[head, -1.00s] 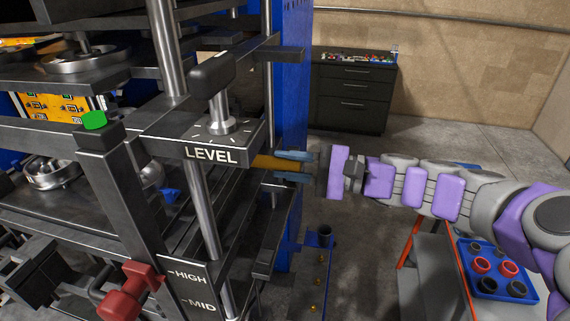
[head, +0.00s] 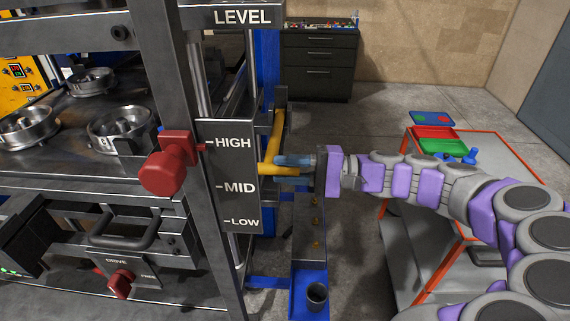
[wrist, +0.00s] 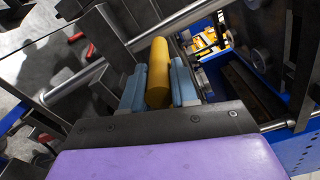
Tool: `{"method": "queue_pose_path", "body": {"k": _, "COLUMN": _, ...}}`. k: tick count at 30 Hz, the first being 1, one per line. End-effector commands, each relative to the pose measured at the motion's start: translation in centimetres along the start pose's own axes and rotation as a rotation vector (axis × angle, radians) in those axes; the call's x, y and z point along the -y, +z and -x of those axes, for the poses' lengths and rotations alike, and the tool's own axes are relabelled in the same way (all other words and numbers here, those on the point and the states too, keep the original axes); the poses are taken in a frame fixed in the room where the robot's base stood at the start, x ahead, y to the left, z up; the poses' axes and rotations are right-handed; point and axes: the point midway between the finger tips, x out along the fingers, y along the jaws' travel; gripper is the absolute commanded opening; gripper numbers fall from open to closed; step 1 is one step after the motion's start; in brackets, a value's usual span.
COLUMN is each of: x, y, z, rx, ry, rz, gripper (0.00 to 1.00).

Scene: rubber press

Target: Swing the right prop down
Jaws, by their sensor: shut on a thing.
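The yellow prop (head: 274,142) is on the right side of the press, beside the HIGH-MID-LOW plate (head: 231,175). It shows as a sloping bar with a short grip at its lower end. My gripper (head: 290,161) is shut on that grip, coming in from the right. In the wrist view the yellow grip (wrist: 159,72) lies between the blue fingers of my gripper (wrist: 159,86). The prop's upper end is partly hidden behind the press frame.
A red knob (head: 167,165) sticks out left of the plate. A blue bracket with a dark cup (head: 317,294) is below my gripper. An orange-framed cart (head: 420,215) with trays stands to the right. A black drawer cabinet (head: 318,62) is at the back.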

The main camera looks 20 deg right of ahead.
Motion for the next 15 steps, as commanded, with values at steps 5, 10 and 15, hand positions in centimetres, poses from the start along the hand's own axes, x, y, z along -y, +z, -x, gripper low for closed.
{"method": "queue_pose_path", "body": {"k": 5, "x": -0.35, "y": -0.05, "z": -0.14, "rx": 0.005, "ry": 0.004, "rz": -0.005, "gripper": 0.0}}
{"method": "queue_pose_path", "body": {"k": 10, "x": -0.36, "y": 0.02, "z": -0.25, "rx": 0.005, "ry": 0.005, "rz": -0.004, "gripper": 0.0}}
{"method": "queue_pose_path", "body": {"k": 15, "x": -0.37, "y": 0.07, "z": -0.35, "rx": 0.006, "ry": 0.006, "rz": -0.004, "gripper": 0.35}}
